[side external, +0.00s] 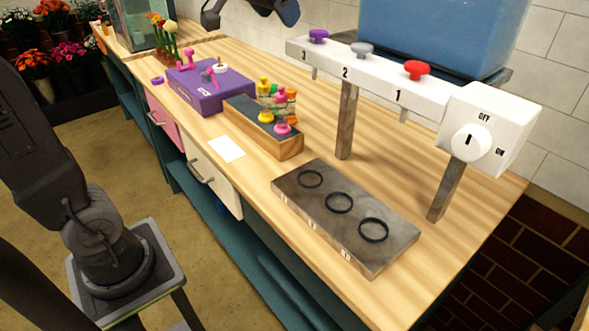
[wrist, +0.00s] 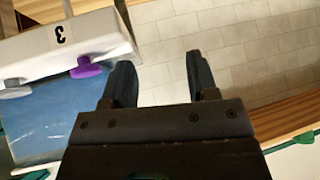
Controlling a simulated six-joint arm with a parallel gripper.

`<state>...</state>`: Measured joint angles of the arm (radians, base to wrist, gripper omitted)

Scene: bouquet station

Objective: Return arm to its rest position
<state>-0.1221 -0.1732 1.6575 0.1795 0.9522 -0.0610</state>
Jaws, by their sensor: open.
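My gripper (side external: 248,14) shows at the top edge of the side external view, raised above the back of the wooden counter (side external: 345,225). Most of it is cut off by the frame. In the wrist view my gripper (wrist: 160,75) has its two dark fingers apart, with only the tiled wall between them. It holds nothing and touches nothing that I can see.
A white dispenser bar (side external: 370,82) with purple, grey and red knobs stands before a blue tank (side external: 435,35). A grey plate (side external: 345,217) with three rings lies in front. A purple box (side external: 208,88) and a wooden rack (side external: 262,130) with small bottles stand left.

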